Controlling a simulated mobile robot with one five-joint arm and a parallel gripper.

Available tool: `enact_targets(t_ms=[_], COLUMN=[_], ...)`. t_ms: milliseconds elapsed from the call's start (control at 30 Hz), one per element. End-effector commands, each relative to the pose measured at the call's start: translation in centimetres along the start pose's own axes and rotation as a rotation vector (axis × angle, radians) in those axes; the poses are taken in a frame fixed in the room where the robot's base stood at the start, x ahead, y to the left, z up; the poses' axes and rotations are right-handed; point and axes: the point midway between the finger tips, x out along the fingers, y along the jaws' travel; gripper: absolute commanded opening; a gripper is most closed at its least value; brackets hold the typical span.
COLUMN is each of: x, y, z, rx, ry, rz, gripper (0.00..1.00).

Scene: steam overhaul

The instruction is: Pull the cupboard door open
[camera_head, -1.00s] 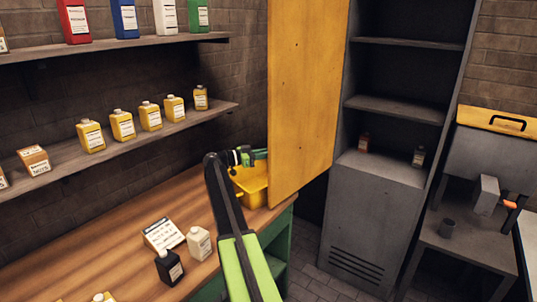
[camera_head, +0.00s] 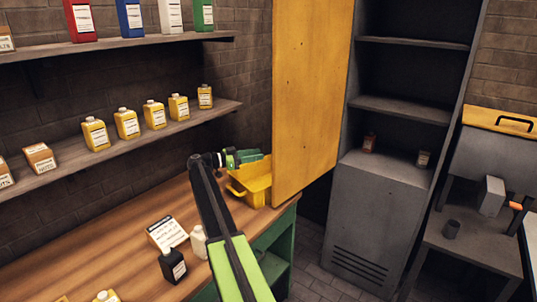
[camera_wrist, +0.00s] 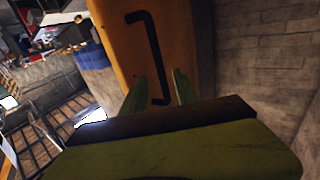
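The yellow cupboard door (camera_head: 308,95) stands swung wide open from the grey cupboard (camera_head: 372,215), whose shelves show. The door's black bar handle (camera_wrist: 152,55) is on the face seen in the wrist view; in the head view it is hidden. My gripper (camera_head: 262,156) is at the door's left edge in the head view, above the yellow bin. In the wrist view my gripper (camera_wrist: 160,88) has its two green fingers apart, with the lower end of the handle showing between them. The fingers do not appear closed on the handle.
A yellow bin (camera_head: 257,188) sits on the wooden workbench (camera_head: 120,235) just below my gripper. A black bottle (camera_head: 172,266) and a white bottle (camera_head: 199,243) stand near my arm. Wall shelves with bottles are at left; a grey side table (camera_head: 470,250) is at right.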

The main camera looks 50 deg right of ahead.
Motion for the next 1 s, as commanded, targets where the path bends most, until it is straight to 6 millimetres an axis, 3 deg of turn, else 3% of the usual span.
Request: enact_targets(t_ms=[200, 400, 1000], x=[-6.0, -8.9, -9.6], y=[-0.1, 0.0, 0.0], z=[0.0, 0.0, -0.2], rx=[0.000, 0.000, 0.000], ry=[0.000, 0.000, 0.000], rz=[-0.002, 0.000, -0.001], gripper=[0.36, 0.36, 0.36])
